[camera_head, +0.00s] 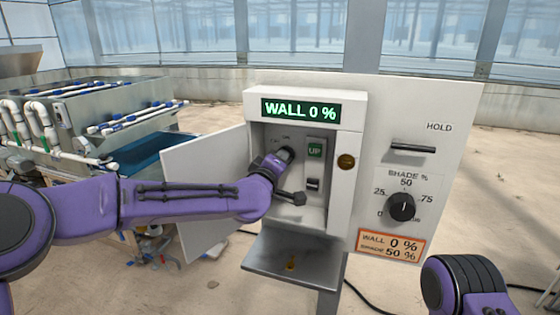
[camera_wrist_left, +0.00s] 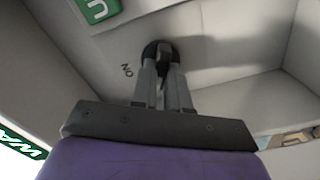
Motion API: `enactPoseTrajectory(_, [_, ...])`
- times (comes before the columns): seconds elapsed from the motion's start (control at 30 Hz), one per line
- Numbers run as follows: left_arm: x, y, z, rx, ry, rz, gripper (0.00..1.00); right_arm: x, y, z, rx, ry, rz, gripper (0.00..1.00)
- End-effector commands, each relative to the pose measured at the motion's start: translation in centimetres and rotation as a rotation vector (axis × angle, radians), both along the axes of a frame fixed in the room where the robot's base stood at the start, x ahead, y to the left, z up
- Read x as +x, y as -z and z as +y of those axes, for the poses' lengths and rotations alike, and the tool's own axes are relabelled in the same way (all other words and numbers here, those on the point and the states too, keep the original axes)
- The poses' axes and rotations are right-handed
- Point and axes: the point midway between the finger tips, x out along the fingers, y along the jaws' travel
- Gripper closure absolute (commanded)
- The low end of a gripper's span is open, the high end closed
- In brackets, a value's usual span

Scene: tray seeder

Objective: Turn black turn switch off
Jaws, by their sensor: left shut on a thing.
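The black turn switch (camera_wrist_left: 159,50) is on the back wall inside the open control box. In the left wrist view its round base shows beyond my fingertips, with the letters ON beside it. My left gripper (camera_wrist_left: 161,85) is shut on the switch's handle, one finger on each side. In the head view my left gripper (camera_head: 284,157) reaches into the upper left of the box and mostly hides the switch (camera_head: 288,151). My right gripper is not in view; only part of my right arm shows at the lower right.
The box (camera_head: 350,115) has a display reading WALL 0 %. Inside are a green UP sign (camera_head: 315,149) and a small rocker switch (camera_head: 313,184). Its door (camera_head: 190,200) hangs open left. The right panel carries a shade dial (camera_head: 401,207) and a HOLD bar (camera_head: 413,147).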

Motion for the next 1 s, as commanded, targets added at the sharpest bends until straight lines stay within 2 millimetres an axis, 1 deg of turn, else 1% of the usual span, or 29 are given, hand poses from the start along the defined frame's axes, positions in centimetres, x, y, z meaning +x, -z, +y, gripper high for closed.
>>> enactPoseTrajectory(0.13, [0.0, 0.1, 0.0, -0.003, 0.000, 0.002, 1.00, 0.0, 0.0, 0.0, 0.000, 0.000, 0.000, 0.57])
enactPoseTrajectory(0.17, [0.0, 0.1, 0.0, -0.003, 0.000, 0.002, 0.75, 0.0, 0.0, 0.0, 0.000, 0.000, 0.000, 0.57])
enactPoseTrajectory(0.2, [0.0, 0.1, 0.0, -0.003, 0.000, 0.002, 0.62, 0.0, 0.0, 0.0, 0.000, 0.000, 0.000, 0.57])
enactPoseTrajectory(0.23, [0.0, 0.1, 0.0, -0.003, 0.000, 0.002, 0.60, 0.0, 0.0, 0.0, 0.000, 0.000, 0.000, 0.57])
enactPoseTrajectory(0.47, [0.0, 0.0, 0.0, -0.001, 0.000, 0.001, 0.60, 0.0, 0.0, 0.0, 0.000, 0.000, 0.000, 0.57])
enactPoseTrajectory(0.57, [-0.4, 0.1, 0.2, -0.001, -0.001, 0.000, 0.60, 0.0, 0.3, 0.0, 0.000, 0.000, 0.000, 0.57])
enactPoseTrajectory(0.67, [-2.0, 0.3, 0.6, 0.000, 0.000, -0.001, 0.60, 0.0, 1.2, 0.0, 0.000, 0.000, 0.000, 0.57])
enactPoseTrajectory(0.8, [-5.3, 0.4, 1.8, -0.002, 0.000, -0.002, 0.60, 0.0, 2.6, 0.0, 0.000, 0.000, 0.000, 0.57])
enactPoseTrajectory(0.9, [-7.5, 0.3, 2.5, -0.002, 0.000, -0.001, 0.60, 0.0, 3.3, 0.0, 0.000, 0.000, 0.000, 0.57])
enactPoseTrajectory(1.0, [-9.0, 0.2, 2.9, -0.001, 0.000, -0.001, 0.60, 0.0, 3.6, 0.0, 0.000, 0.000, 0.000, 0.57])
